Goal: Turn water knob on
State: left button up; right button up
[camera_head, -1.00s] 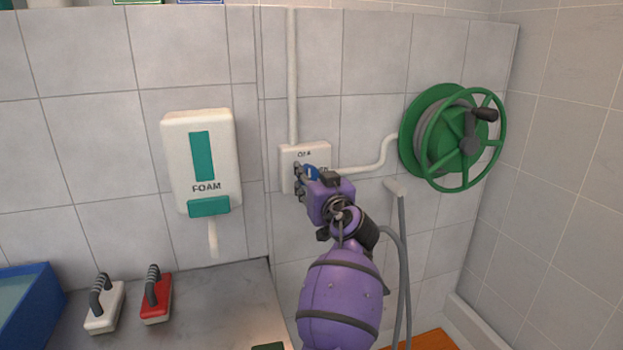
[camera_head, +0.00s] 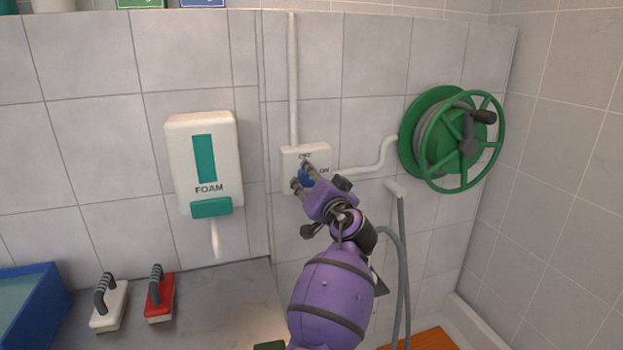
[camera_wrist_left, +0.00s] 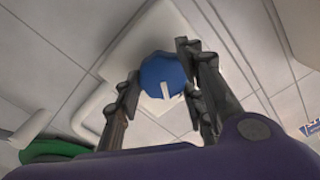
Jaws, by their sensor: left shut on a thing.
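The white water box (camera_head: 287,158) is on the tiled wall, with OFF printed at its top and ON at its right. Its round blue knob (camera_head: 306,177) is partly hidden by my left gripper (camera_head: 300,178). In the left wrist view the knob (camera_wrist_left: 162,72) shows a white pointer mark, and the fingers of my left gripper (camera_wrist_left: 158,88) stand on either side of it, shut on it. The pointer's direction relative to the labels cannot be told in the head view. My right gripper is not in view.
A green hose reel (camera_head: 450,138) is right of the box, joined by a white pipe (camera_head: 375,162). A grey hose (camera_head: 402,260) hangs below. A foam dispenser (camera_head: 204,160) is to the left. White (camera_head: 109,305) and red (camera_head: 160,300) brushes lie on the counter.

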pick_arm(q)
jog(key=m+p, duration=0.3)
jog(key=m, duration=0.6)
jog(key=shift+m, duration=0.4)
jog(key=shift+a+f+m+p, duration=0.1)
jog(key=shift+m+p, duration=0.3)
jog(key=shift+m, duration=0.3)
jog(key=shift+f+m, duration=0.1)
jog(key=shift+m, duration=0.2)
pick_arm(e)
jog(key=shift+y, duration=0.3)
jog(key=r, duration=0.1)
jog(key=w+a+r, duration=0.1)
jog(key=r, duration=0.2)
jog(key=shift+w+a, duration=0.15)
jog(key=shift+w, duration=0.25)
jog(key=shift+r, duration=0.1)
pick_arm(q)
jog(key=shift+f, duration=0.2)
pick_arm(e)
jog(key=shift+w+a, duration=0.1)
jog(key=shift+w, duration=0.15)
pick_arm(q)
jog(key=o, duration=1.1)
jog(key=shift+c, duration=0.2)
jog(key=shift+r, duration=0.1)
